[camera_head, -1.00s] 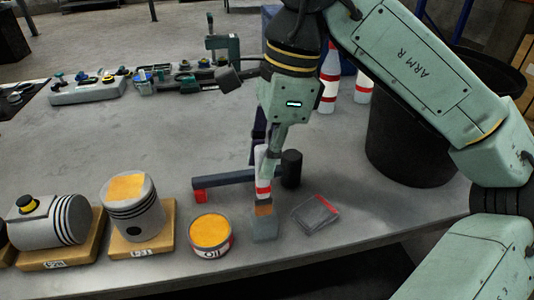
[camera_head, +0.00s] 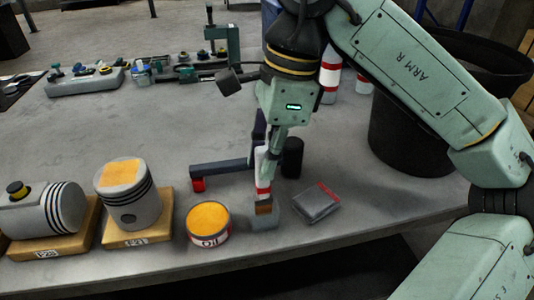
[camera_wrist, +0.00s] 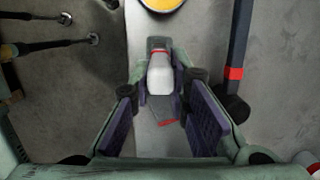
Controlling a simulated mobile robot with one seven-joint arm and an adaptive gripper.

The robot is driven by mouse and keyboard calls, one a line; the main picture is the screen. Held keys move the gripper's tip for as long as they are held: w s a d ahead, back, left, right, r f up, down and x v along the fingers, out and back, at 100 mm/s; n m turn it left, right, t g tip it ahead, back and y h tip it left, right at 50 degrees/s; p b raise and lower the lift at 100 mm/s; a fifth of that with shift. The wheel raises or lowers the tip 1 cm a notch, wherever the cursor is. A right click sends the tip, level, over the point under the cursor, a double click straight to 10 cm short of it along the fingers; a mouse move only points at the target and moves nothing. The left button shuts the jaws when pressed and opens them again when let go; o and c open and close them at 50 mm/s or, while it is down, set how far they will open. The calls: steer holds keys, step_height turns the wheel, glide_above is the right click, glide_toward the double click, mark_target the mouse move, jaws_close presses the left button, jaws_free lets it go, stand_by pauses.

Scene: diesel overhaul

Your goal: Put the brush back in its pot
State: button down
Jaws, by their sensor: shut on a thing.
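My gripper (camera_head: 266,150) points down over the front of the bench and is shut on the brush (camera_head: 263,182). The brush is near upright, with a white handle, a red band and a brown part below. A pale grey block-like piece (camera_head: 264,219) shows at its lower end; I cannot tell whether this is part of the brush or a separate holder. The white handle also shows between the fingers in the wrist view (camera_wrist: 160,75). An open tin (camera_head: 208,226) marked OIL, with orange contents, stands just left. No pot is clearly identifiable.
A grey case with a red edge (camera_head: 318,203) lies right of the brush. Pistons on wooden blocks (camera_head: 130,192) are left. A large black bin (camera_head: 410,140) is right. The middle left bench is clear.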

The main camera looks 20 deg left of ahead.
steer(key=shift+f+b, duration=1.05)
steer(key=shift+f, duration=0.4)
steer(key=c, duration=1.5)
jaws_free()
steer(key=shift+o, duration=0.2)
steer(key=shift+r, duration=0.15)
step_height(320, 180, up, 12)
steer(key=w+d, duration=0.1)
steer(key=d, duration=0.1)
steer(key=shift+f, duration=0.2)
